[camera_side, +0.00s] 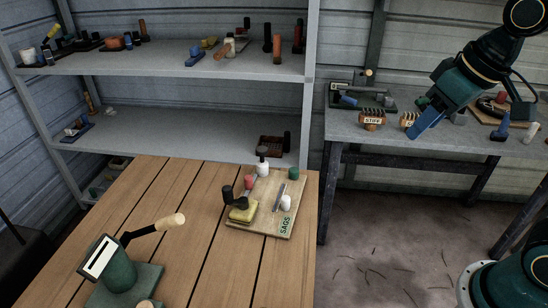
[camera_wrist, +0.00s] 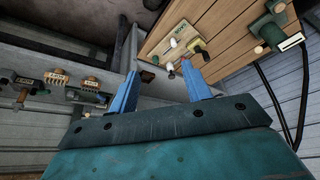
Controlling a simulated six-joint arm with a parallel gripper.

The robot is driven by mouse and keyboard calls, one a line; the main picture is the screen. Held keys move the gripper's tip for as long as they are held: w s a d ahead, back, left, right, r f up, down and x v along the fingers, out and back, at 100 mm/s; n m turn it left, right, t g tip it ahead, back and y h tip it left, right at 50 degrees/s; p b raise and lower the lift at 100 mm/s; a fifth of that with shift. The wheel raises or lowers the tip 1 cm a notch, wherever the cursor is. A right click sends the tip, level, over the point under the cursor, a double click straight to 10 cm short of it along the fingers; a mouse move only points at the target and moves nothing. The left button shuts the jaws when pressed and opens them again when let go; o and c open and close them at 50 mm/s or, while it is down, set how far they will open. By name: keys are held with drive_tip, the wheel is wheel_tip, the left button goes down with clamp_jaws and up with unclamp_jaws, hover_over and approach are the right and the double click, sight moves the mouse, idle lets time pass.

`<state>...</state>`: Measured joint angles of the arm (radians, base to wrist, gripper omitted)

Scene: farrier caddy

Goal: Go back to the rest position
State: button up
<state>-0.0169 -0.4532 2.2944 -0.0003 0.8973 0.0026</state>
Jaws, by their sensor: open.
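My gripper (camera_side: 428,121) is at the upper right of the side view, raised in front of the grey bench and well away from the wooden table. In the wrist view its two blue fingers (camera_wrist: 158,84) are spread apart with nothing between them. The gripper is open and empty. It touches nothing that I can see.
The wooden table (camera_side: 178,210) bears a board marked SAGS (camera_side: 262,226) with several small items, and a green holder (camera_side: 120,272) with a wooden-handled tool. Grey shelves (camera_side: 200,72) stand behind. The grey bench (camera_side: 350,130) holds brushes, one marked STIFF (camera_side: 372,121).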

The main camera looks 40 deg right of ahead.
drive_tip(key=s+f+t, duration=0.1)
drive_tip(key=s, duration=0.6)
drive_tip(key=shift+s+d+f, duration=0.2)
drive_tip(key=shift+s+f, duration=0.05)
drive_tip(key=shift+f, duration=0.15)
